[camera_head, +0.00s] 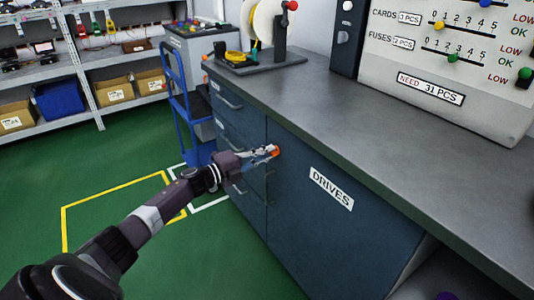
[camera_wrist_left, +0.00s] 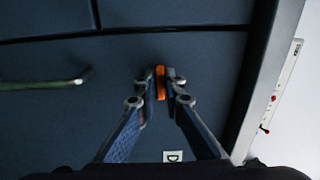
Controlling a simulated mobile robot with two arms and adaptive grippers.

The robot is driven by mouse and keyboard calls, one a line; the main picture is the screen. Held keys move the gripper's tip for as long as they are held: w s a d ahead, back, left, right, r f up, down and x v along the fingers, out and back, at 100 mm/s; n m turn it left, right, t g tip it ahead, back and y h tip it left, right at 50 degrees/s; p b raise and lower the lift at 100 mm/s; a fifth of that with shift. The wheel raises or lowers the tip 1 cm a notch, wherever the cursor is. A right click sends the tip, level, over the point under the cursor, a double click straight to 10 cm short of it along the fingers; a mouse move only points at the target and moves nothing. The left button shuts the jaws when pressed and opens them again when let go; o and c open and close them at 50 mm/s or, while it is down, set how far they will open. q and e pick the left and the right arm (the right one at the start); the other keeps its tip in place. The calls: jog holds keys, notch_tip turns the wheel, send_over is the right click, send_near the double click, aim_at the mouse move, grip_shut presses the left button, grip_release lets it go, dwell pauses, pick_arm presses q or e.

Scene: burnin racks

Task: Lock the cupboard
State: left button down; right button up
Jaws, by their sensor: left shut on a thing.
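The blue-grey cupboard door labelled DRIVES (camera_head: 310,215) is closed under the grey worktop. An orange key or knob (camera_head: 275,151) sits at the door's upper left corner. My left gripper (camera_head: 268,153) is at that corner, and its fingers are shut on the orange piece. In the left wrist view, the orange piece (camera_wrist_left: 160,82) stands upright between the two fingertips of the left gripper (camera_wrist_left: 160,88), against the dark cupboard front. The lock behind it is hidden by the fingers. My right gripper is not in view.
Drawers with handles (camera_head: 228,101) are left of the door. The worktop (camera_head: 330,95) carries a cable reel stand (camera_head: 262,60) and a count board (camera_head: 450,60). A blue trolley (camera_head: 185,105) stands behind my arm. Green floor at the lower left is clear.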

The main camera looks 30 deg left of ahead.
pick_arm(q)
jog(key=c, duration=2)
grip_release()
jog(key=shift+c, duration=0.2)
jog(key=v, duration=1.2)
jog(key=shift+a+f, duration=0.1)
